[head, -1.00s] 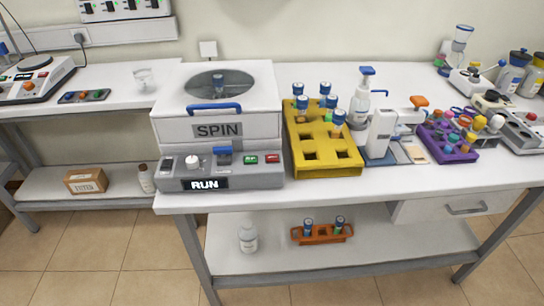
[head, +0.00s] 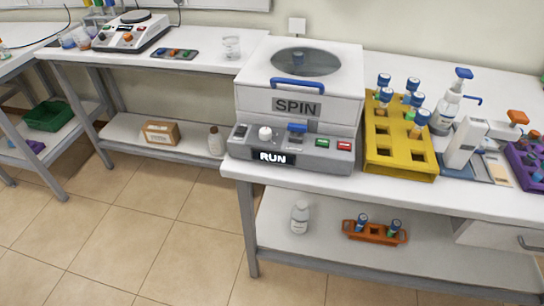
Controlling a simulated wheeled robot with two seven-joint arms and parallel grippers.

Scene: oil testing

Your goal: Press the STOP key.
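The white centrifuge (head: 302,92) marked SPIN stands at the left end of the bench, lid shut, with a blue handle (head: 304,84) and a round window on top. Its grey front panel (head: 230,152) carries a display (head: 272,158) reading RUN, a white knob (head: 265,134), a blue latch (head: 297,128), a green key (head: 322,143) and a red key (head: 344,146) at the right. The lettering on both keys is too small to read. Neither of my grippers is in the head view.
A yellow rack (head: 398,150) with several blue-capped tubes stands close to the right of the centrifuge. An orange rack (head: 374,232) and white bottle (head: 299,217) sit on the lower shelf. Floor in front is clear.

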